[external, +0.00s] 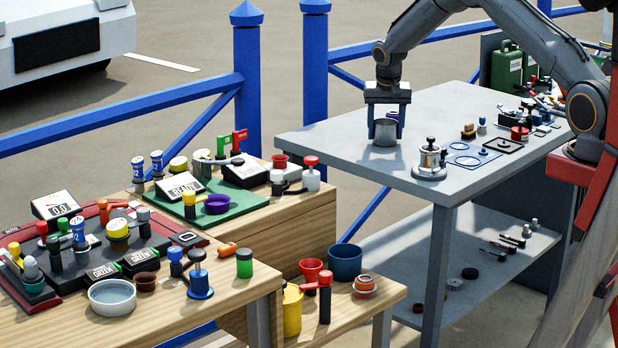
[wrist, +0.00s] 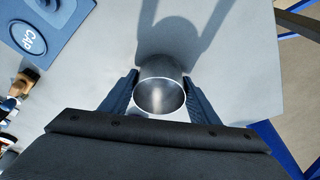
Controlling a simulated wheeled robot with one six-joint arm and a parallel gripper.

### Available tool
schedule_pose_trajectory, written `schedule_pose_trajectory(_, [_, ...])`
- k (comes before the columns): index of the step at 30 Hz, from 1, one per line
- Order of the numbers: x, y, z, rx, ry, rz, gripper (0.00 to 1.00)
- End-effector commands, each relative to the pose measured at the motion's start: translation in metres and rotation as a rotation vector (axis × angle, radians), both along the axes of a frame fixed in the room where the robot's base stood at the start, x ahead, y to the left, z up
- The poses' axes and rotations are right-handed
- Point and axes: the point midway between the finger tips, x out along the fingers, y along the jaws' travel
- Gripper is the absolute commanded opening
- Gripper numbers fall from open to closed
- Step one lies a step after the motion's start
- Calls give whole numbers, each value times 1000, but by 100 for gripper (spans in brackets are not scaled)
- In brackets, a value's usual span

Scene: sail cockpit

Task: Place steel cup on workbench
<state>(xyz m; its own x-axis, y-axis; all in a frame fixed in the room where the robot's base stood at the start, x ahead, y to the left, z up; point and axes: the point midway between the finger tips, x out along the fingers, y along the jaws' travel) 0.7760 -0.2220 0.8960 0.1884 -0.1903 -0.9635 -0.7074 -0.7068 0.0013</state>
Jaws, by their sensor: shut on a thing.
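The steel cup (external: 385,133) is a small grey metal cup, upright at the left part of the grey workbench (external: 330,139). My gripper (external: 386,128) points down, with its fingers on both sides of the cup and shut on it. In the wrist view the cup (wrist: 160,95) shows its open, empty mouth between the two dark fingers (wrist: 159,98). The cup is at or very near the bench top; I cannot tell whether its base touches. Its shadow falls on the bench beside it.
A steel pot-like device (external: 430,160) stands to the right of the cup, near a blue mat (external: 468,154) marked CAP in the wrist view. Several small tools lie further right. The bench around the cup is clear. Blue railings (external: 315,75) stand behind. Wooden benches hold many items at left.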

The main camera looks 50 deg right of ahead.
Motion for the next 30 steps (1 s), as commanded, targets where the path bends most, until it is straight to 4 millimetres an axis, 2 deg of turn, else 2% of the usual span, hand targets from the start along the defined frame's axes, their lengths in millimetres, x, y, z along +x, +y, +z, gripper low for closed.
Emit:
schedule_pose_trajectory(9, [1, 0, -3, 0, -1, 0, 22])
schedule_pose_trajectory(10, [0, 0, -3, 0, 0, 0, 60])
schedule_pose_trajectory(12, [0, 0, -3, 0, 0, 0, 72])
schedule_pose_trajectory(13, [0, 0, -3, 0, 0, 0, 74])
schedule_pose_trajectory(23, [0, 0, -1, 0, 0, 0, 74])
schedule_pose_trajectory(30, [-3, 5, 23, -1, -3, 1, 74])
